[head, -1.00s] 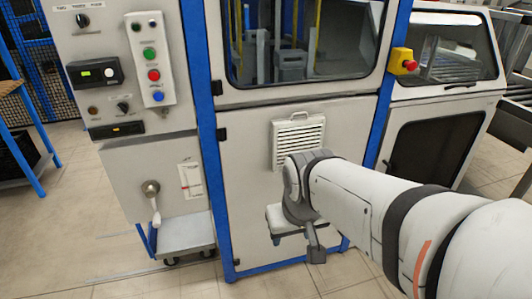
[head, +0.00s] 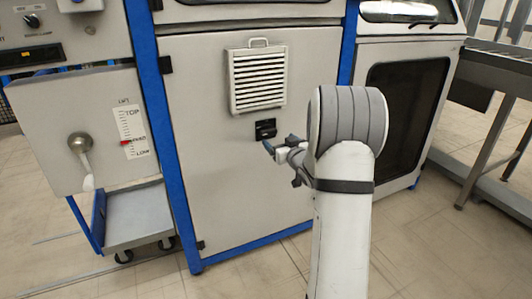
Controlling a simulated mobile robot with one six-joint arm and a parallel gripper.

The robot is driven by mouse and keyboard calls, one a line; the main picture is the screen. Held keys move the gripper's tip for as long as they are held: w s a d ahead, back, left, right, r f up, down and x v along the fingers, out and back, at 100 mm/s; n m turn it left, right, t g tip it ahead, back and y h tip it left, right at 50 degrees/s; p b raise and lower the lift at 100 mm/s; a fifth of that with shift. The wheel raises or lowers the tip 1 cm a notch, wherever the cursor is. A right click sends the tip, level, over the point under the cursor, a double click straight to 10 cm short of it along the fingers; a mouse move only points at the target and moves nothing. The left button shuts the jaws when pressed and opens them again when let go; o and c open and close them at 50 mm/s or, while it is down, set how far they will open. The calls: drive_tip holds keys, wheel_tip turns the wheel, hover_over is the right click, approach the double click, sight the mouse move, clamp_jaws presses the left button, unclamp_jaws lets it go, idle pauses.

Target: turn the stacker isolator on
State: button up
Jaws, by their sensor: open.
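A small black switch unit (head: 265,129) sits on the light grey cabinet panel (head: 205,185), just below a louvred vent. It looks like the isolator, but its marking is too small to read and I cannot tell its handle position. My gripper (head: 278,144) is open, just below and to the right of the switch unit. Its fingers point left towards the panel. I cannot tell whether a finger touches the panel or the switch.
The vent (head: 257,78) with a top handle is above the switch. Blue frame posts (head: 168,140) edge the panel. At left are a crank handle (head: 80,146), a lift scale (head: 132,133) and a wheeled grey platform (head: 138,215). A conveyor (head: 498,68) stands at right.

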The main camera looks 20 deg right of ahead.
sight(270, 133)
drive_tip(key=shift+t+y, duration=0.3)
drive_tip(key=w, duration=0.2)
drive_tip(key=w+f+b, duration=0.1)
drive_tip(key=w, duration=0.2)
drive_tip(key=w+b, duration=0.1)
drive_tip(key=w, duration=0.2)
drive_tip(key=shift+d+f, duration=0.2)
drive_tip(key=shift+f, duration=0.05)
drive_tip(key=shift+c, duration=0.3)
